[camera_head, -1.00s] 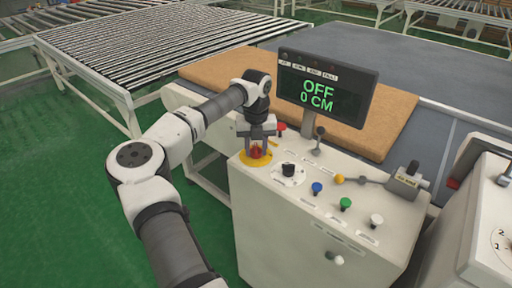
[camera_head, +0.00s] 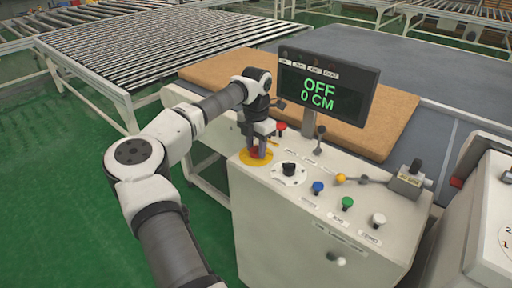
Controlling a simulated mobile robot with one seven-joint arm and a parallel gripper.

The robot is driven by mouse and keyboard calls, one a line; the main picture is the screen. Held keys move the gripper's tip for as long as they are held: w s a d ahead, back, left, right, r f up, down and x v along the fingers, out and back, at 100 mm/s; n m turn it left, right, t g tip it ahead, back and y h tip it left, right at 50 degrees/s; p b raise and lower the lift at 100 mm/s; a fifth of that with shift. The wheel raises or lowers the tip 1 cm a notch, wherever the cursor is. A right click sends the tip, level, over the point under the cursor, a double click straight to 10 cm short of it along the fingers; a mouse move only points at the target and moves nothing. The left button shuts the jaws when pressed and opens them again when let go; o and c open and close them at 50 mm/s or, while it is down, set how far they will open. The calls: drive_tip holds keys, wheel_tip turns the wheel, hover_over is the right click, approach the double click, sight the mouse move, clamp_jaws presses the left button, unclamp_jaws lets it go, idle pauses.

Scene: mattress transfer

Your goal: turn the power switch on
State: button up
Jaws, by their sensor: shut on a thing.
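The red switch knob (camera_head: 256,152) sits on a yellow round plate (camera_head: 246,161) at the left end of the white control console (camera_head: 300,222). My gripper (camera_head: 257,152) points down over the yellow plate, with its fingers shut on the red knob. The fingers hide much of the knob. The display (camera_head: 320,94) above the console reads "OFF" and "0 CM".
A black rotary knob (camera_head: 289,169) on a white dial stands right of my gripper. A red button (camera_head: 281,127) is just behind. Blue (camera_head: 318,187), green (camera_head: 347,203) and white (camera_head: 378,220) buttons line the front. A lever (camera_head: 320,134) stands upright near the display post.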

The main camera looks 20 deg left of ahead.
sight(256, 146)
drive_tip(key=m, duration=0.4)
drive_tip(key=shift+w+r+m, duration=0.1)
drive_tip(key=shift+m, duration=2.1)
drive_tip(key=o, duration=1)
wheel_tip(256, 146, up, 14)
drive_tip(key=shift+f+b, duration=0.15)
drive_tip(key=shift+b, duration=1.1)
